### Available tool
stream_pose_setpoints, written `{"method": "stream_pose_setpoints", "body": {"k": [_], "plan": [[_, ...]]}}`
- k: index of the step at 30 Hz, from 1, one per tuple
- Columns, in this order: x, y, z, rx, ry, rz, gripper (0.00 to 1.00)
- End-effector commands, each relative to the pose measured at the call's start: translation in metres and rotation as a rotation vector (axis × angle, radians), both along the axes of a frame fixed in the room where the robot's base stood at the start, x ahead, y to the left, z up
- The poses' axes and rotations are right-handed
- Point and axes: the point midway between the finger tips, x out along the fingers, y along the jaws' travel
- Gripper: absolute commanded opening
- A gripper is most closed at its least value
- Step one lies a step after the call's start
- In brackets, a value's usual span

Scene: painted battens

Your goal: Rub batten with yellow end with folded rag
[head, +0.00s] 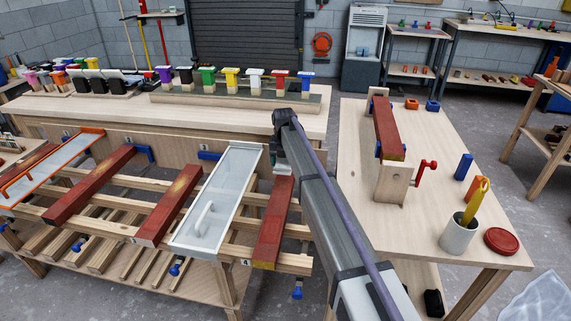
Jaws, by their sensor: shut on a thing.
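A dark red batten (272,222) with a yellow near end (264,264) lies across the rails of the rack, by the label 4. My gripper (283,166) points down over this batten's far end, partly hidden by my arm. It is shut on a small pale thing, which looks like the folded rag (282,171). The rag is at or just above the batten's top; I cannot tell whether they touch.
A clear lidded cover (216,204) with a handle lies just left of the batten. Two more red battens (92,186) (170,207) lie further left, past them an orange-framed cover (50,168). At right, a bench (431,130) holds a clamped red batten (388,128) and a white cup (458,235).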

Motion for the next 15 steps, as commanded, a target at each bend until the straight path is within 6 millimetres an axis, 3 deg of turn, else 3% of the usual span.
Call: {"method": "stream_pose_setpoints", "body": {"k": [15], "plan": [[0.0, 0.002, -0.052, 0.0, 0.0, 0.002, 0.5]]}}
